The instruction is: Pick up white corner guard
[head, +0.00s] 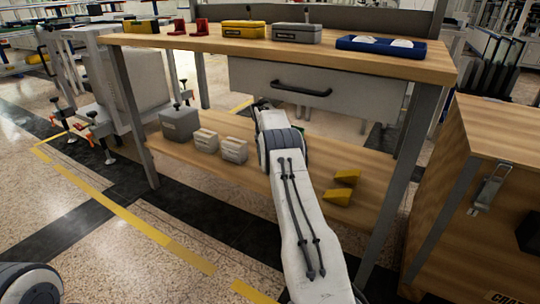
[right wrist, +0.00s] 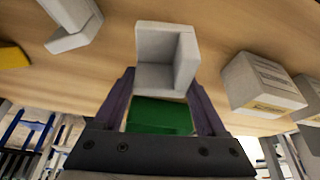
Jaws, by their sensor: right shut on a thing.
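The white corner guard (right wrist: 157,43), an L-shaped white piece, sits between the two dark fingers of my right gripper (right wrist: 160,84) in the right wrist view. The right gripper is shut on it. A second white corner guard (right wrist: 72,38) rests on the wooden shelf to the left in that view. In the head view my right arm reaches down to the lower shelf (head: 285,160), and its gripper and both guards are hidden behind the arm. My left gripper is out of view; only a bit of that arm shows at the bottom left.
On the lower shelf are a grey box (head: 179,124), two white labelled boxes (head: 234,150) and yellow wedges (head: 337,196). The tabletop (head: 290,48) with a drawer (head: 310,88) overhangs this shelf. A wooden crate (head: 480,230) stands right. A green thing (right wrist: 160,117) shows between the fingers.

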